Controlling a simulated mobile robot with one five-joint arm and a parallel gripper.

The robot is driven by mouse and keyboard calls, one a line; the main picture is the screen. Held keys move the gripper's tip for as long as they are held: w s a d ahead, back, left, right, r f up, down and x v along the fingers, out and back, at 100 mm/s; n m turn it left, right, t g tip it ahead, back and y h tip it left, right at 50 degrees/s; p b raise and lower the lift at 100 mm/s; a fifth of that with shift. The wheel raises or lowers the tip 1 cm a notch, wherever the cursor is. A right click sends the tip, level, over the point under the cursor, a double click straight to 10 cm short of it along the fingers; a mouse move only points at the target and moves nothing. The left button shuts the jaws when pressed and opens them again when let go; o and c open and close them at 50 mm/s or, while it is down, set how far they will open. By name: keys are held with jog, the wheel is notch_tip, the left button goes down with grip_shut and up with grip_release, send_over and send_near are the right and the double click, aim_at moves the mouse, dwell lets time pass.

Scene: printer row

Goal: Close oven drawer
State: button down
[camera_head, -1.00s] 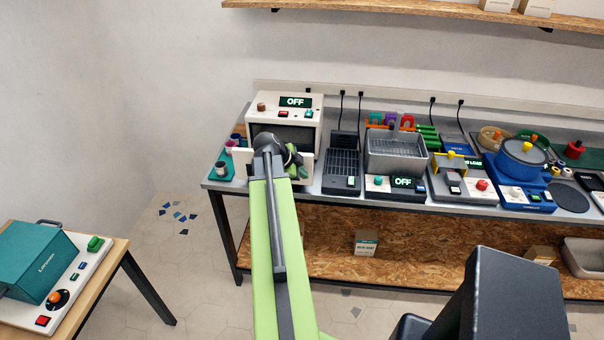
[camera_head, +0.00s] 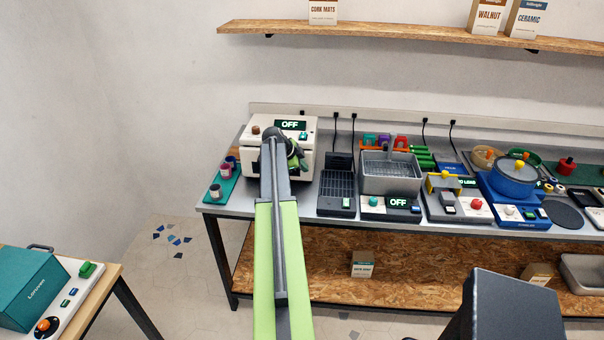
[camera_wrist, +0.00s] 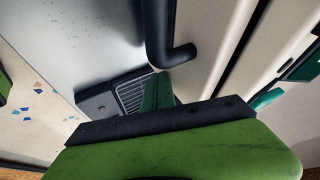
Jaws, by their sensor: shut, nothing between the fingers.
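The oven (camera_head: 262,122) is a cream box with an OFF display at the left end of the bench. Its cream drawer front (camera_head: 307,164) sits close against the body in the head view, partly hidden by my arm. In the wrist view the drawer front (camera_wrist: 205,60) carries a dark bar handle (camera_wrist: 165,40), and a narrow dark line separates it from the oven body. My gripper (camera_wrist: 158,90) is shut and empty, with its green fingers near the handle's bent end. I cannot tell whether they touch the drawer.
A teal tray (camera_head: 218,187) with small jars stands left of the oven. A dark grille unit (camera_head: 337,182) and a grey basket fryer (camera_head: 390,172) stand to its right. A teal machine (camera_head: 30,285) sits on a separate table at lower left. Floor shows between the tables.

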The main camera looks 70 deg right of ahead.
jog(key=shift+w+d+r, duration=0.1)
jog(key=shift+w+d, duration=0.05)
jog(key=shift+d, duration=0.35)
jog(key=a+r+p, duration=0.7)
jog(key=a+p, duration=0.1)
jog(key=a, duration=0.2)
jog(key=shift+w+r, duration=0.4)
jog(key=shift+w, duration=0.05)
